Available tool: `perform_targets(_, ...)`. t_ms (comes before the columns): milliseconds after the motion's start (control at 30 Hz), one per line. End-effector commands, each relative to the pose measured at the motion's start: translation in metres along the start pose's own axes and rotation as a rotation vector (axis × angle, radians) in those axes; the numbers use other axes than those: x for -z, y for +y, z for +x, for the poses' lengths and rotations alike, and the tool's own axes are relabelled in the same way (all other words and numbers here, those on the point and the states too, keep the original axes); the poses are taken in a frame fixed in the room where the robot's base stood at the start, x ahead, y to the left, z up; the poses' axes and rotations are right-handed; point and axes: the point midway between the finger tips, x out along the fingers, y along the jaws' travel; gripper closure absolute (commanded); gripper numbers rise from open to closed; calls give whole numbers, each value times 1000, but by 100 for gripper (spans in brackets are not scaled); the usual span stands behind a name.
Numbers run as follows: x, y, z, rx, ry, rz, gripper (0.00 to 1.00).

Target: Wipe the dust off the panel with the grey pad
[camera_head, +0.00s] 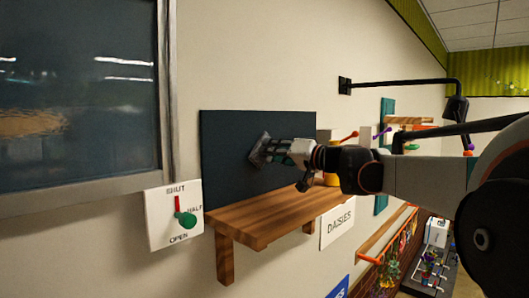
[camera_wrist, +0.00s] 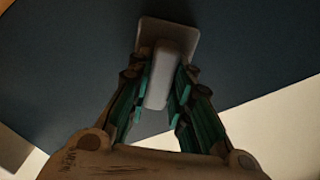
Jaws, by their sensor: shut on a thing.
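The dark blue panel (camera_head: 228,150) is mounted on the wall above a wooden shelf. It fills most of the wrist view (camera_wrist: 250,60). My gripper (camera_head: 278,152) reaches in from the right. Its fingers (camera_wrist: 158,95) are shut on the light grey handle of the grey pad (camera_wrist: 165,30). In the head view the pad (camera_head: 259,150) is at the panel's middle right, its flat face toward the panel. It looks against or very close to the surface; I cannot tell if it touches. No dust is clearly visible on the panel.
The wooden shelf (camera_head: 265,217) juts out below the panel. A yellow object (camera_head: 331,179) stands behind my gripper. A SHUT/HALF/OPEN plate with a green knob (camera_head: 186,219) is lower left, beneath a dark window (camera_head: 75,90). A black wall arm (camera_head: 400,84) extends at upper right.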

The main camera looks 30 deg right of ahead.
Motion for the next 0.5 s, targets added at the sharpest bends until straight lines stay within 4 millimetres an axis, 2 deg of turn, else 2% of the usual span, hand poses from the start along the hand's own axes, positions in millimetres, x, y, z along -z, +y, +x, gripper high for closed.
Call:
perform_targets(233,1,0,-5,-1,1,0,100)
perform_targets(500,1,1,-28,-1,1,0,100)
